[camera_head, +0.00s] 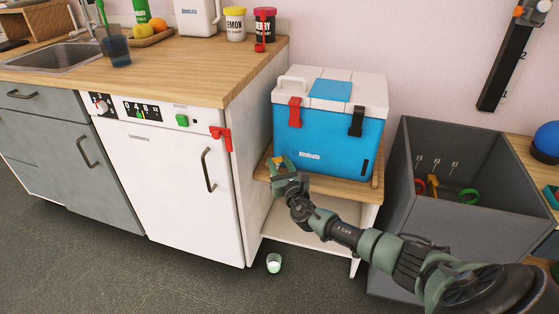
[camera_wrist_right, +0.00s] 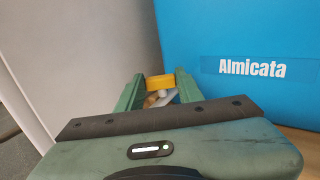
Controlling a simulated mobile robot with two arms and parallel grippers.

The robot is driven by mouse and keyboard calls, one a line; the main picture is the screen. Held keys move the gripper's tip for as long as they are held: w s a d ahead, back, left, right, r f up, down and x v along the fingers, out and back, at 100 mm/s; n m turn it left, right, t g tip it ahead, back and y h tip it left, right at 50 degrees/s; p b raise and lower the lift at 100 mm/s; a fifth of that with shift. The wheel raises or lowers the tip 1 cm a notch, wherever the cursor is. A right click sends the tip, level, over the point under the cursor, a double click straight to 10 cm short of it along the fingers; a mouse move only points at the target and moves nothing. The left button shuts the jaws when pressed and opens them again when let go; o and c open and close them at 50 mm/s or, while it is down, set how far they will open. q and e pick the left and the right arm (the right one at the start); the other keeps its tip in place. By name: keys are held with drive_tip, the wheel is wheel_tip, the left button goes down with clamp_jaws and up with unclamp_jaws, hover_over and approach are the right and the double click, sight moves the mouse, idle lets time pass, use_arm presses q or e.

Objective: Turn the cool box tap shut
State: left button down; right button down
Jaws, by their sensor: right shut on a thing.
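The blue cool box (camera_head: 325,145) with a white lid stands on a small wooden-topped stand (camera_head: 318,188). Its yellow tap (camera_wrist_right: 159,82) is low beside the box's left side in the wrist view, with a pale part below the yellow top. My right gripper (camera_head: 283,168) is at the lower left of the box, its green fingers on either side of the tap and shut on it. In the head view the gripper mostly hides the tap. My left gripper is out of view.
A small glass with whitish content (camera_head: 274,264) stands on the floor in front of the stand. The white dishwasher (camera_head: 165,180) is close on the left. A grey open bin (camera_head: 440,225) is on the right.

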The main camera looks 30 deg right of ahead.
drive_tip(key=m+h+p, duration=0.1)
drive_tip(key=m+g+h+p, duration=0.1)
drive_tip(key=h, duration=0.1)
drive_tip(key=shift+w+a, duration=0.15)
drive_tip(key=shift+a, duration=0.1)
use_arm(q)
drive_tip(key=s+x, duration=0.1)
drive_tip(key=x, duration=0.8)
use_arm(e)
drive_tip(key=shift+a+m+g+h, duration=0.2)
drive_tip(key=shift+m+g+h, duration=0.3)
drive_tip(key=shift+m+h, duration=0.25)
drive_tip(key=shift+w+f+m+g+h, duration=0.1)
drive_tip(key=shift+m+g+h, duration=0.2)
drive_tip(key=shift+h, duration=0.35)
drive_tip(key=m+g+h+b, duration=0.2)
drive_tip(key=g+h, duration=0.1)
drive_tip(key=shift+w+a+m, duration=0.15)
drive_tip(key=shift+m, duration=0.2)
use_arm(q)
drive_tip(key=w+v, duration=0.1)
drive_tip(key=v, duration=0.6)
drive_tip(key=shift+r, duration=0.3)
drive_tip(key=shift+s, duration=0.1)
use_arm(e)
drive_tip(key=c, duration=1.2)
unclamp_jaws()
